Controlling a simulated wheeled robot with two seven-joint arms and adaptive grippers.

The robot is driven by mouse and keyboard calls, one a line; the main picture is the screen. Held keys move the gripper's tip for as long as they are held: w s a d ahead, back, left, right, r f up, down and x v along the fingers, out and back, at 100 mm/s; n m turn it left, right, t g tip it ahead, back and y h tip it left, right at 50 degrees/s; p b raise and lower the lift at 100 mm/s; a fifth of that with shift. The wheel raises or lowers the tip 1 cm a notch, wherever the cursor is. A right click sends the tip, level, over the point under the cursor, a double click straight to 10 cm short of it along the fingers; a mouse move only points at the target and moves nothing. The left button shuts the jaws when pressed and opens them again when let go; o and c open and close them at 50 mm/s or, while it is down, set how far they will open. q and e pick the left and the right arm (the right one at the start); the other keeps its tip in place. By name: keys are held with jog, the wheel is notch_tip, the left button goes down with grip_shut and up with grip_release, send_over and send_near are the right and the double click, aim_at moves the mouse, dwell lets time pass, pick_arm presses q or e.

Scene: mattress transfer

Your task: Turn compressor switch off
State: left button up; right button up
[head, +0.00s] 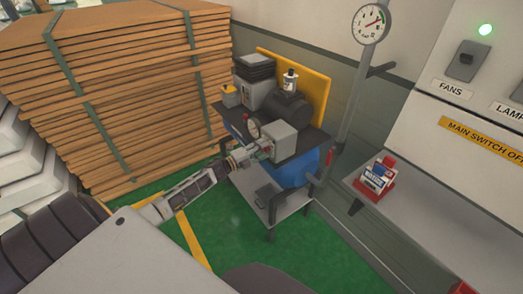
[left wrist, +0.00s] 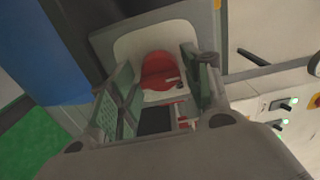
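The compressor (head: 290,108) stands on a cart, with a black motor, a blue tank and a grey switch box (head: 281,140) at its front. In the left wrist view a red round switch knob (left wrist: 159,70) sits on a pale plate. My left gripper (head: 256,151) reaches in from the left, close to the switch box. Its fingers (left wrist: 160,72) are apart, one on each side of the knob. I cannot tell whether they touch it. The knob's setting is unclear. My right gripper is in neither view.
A small gauge (head: 253,128) is beside the switch box. A tall stack of boards (head: 130,90) stands at left. A grey shelf (head: 430,205) with a red holder (head: 376,178) and a switch panel (head: 470,75) are at right. Green floor (head: 235,225) is open in front.

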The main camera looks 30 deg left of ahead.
pick_arm(q)
jog(key=shift+o, duration=0.3)
jog(key=v, duration=1.2)
dwell(0.8)
dwell(0.5)
jog(key=shift+a+f+n, duration=0.1)
jog(key=shift+n, duration=0.2)
